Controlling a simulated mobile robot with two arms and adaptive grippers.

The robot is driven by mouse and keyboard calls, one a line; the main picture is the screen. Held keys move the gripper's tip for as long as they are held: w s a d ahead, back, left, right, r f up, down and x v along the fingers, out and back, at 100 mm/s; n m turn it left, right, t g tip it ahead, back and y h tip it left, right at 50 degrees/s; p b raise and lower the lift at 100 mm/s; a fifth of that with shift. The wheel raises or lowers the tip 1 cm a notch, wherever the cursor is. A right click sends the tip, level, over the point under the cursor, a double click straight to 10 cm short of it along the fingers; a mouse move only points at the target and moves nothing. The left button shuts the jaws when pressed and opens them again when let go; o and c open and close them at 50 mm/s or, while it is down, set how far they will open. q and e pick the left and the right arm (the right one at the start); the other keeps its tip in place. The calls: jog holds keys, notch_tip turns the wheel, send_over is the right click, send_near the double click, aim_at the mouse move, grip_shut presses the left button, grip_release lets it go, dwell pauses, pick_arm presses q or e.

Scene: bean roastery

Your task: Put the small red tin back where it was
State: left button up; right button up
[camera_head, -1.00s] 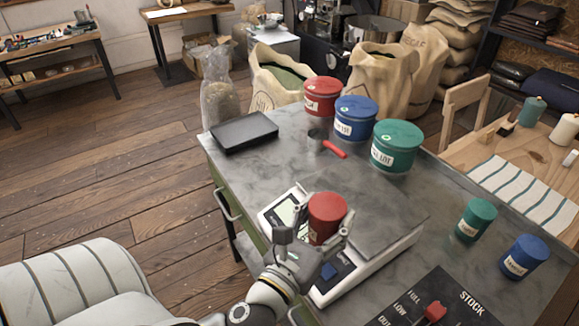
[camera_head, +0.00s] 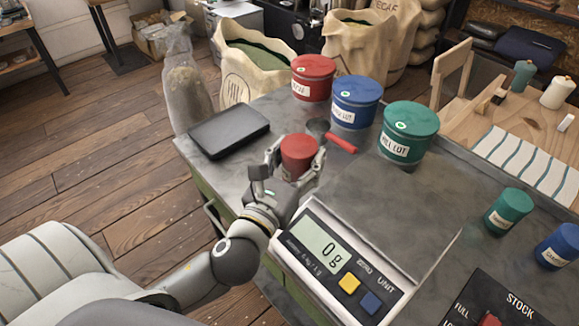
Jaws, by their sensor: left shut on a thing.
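The small red tin (camera_head: 298,153) is between the fingers of my left gripper (camera_head: 292,165), which is shut on it. The gripper and tin are over the grey bench top, beyond the scale's left corner and just left of a red-handled scoop (camera_head: 339,142). I cannot tell whether the tin touches the bench. The scale (camera_head: 335,262) reads 0 g and its plate (camera_head: 385,215) is empty. A small green tin (camera_head: 509,210) and a small blue tin (camera_head: 559,246) stand at the right. My right gripper is not in view.
Large red (camera_head: 313,78), blue (camera_head: 356,102) and green (camera_head: 408,134) tins stand in a row at the back of the bench. A black tray-like slab (camera_head: 229,130) lies left of my gripper. A stock board (camera_head: 500,302) lies at the front right.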

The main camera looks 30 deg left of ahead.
pick_arm(q)
jog(key=w+a+f+b, duration=0.1)
jog(key=w+a+f, duration=0.2)
jog(key=f, duration=0.1)
jog(key=w+a+f, duration=0.4)
jog(key=shift+w+a+b, duration=0.1)
jog(key=shift+a+b, duration=0.15)
jog(key=shift+b, duration=0.1)
notch_tip(320, 180, down, 3)
jog(key=shift+w+a+f+b, duration=0.15)
jog(key=shift+f+b, duration=0.05)
jog(key=shift+b, duration=0.4)
jog(key=shift+f, duration=0.1)
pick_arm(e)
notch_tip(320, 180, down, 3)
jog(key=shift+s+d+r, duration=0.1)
pick_arm(q)
jog(key=shift+f, duration=0.15)
jog(key=o, duration=1.1)
jog(key=shift+o, duration=0.2)
